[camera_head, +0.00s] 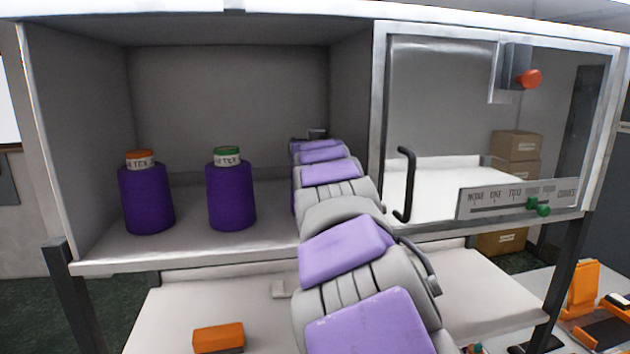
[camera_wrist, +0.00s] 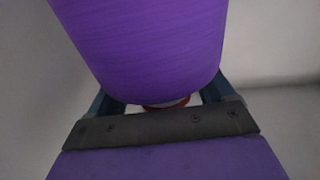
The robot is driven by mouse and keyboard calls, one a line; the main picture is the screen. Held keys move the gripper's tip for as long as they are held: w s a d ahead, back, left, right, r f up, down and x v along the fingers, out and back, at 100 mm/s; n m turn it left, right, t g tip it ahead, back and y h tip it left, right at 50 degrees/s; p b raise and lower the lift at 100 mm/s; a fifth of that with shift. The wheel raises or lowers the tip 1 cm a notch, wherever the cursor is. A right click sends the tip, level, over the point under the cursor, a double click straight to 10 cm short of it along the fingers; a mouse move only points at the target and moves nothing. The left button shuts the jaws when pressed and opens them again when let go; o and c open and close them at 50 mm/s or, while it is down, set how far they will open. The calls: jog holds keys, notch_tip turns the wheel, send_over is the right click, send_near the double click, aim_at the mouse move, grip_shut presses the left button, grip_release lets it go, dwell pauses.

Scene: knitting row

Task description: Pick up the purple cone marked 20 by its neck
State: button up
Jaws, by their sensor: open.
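In the wrist view a large purple cone (camera_wrist: 140,45) fills the upper middle. Its narrow end, with a reddish ring (camera_wrist: 168,104), shows partly behind the dark bar of my gripper (camera_wrist: 158,100). The fingers are open, one on each side of this end; I cannot tell if they touch it. No number is readable on it. In the head view my arm reaches into the shelf compartment and hides my gripper and most of this cone. Two other purple cones stand upright on the shelf: one with an orange top (camera_head: 146,200), one with a green top (camera_head: 231,196).
The shelf compartment (camera_head: 90,252) has side walls and a roof close around my arm. To its right is a clear-fronted compartment with a black handle (camera_head: 405,184) and a labelled strip with a green slider (camera_head: 538,206). An orange block (camera_head: 218,337) lies on the lower table.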

jog(key=shift+s+a, duration=0.1)
jog(key=shift+a, duration=0.25)
jog(key=shift+c, duration=0.4)
jog(key=shift+d, duration=0.6)
jog(key=c, duration=0.7)
jog(key=shift+a, duration=0.3)
grip_shut()
